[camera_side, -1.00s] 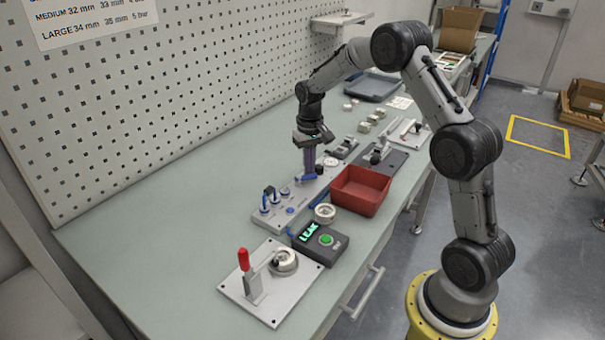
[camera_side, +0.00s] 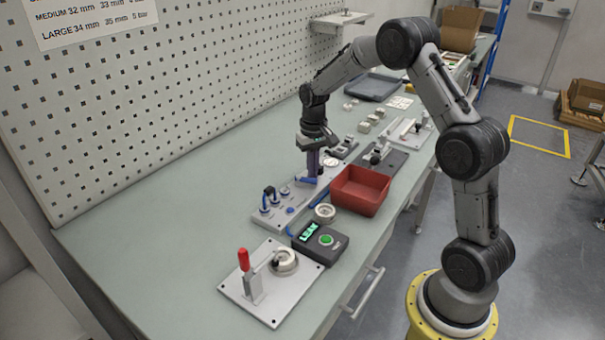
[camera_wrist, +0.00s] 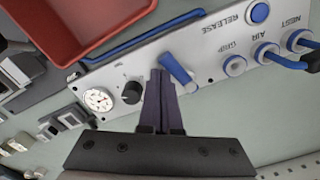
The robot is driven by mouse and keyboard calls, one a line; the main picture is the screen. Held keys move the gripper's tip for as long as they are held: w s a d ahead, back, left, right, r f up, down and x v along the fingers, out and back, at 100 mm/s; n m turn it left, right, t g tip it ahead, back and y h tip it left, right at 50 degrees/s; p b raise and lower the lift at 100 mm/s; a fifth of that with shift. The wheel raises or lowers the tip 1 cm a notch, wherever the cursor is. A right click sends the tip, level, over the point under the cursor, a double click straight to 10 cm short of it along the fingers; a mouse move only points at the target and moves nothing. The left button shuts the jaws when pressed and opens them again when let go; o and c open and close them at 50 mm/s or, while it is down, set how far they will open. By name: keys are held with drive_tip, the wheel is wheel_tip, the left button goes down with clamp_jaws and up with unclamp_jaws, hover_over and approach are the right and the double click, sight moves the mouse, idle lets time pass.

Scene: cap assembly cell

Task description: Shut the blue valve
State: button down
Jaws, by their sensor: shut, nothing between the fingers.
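The blue valve lever (camera_wrist: 177,68) sits on a light grey panel (camera_wrist: 208,82) and lies at a slant to the panel's long side in the wrist view. In the side view the blue valve (camera_side: 304,181) shows at the foot of my gripper, partly hidden. My gripper (camera_wrist: 160,74) is shut and empty, its purple fingers pointing down at the panel right beside the lever. I cannot tell whether they touch it. In the side view my gripper (camera_side: 312,176) stands over the panel's far part.
A black knob (camera_wrist: 131,92) and a round gauge (camera_wrist: 99,99) sit beside the valve. A red bin (camera_side: 360,190) stands close on the right. Blue hose fittings (camera_side: 268,196) rise from the panel's near end. A tester (camera_side: 320,242) reads "LEAK". The bench's left side is clear.

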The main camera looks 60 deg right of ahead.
drive_tip(key=shift+s+a, duration=0.4)
drive_tip(key=shift+s+d, duration=0.15)
idle(0.4)
wheel_tip(320, 180, up, 7)
idle(0.6)
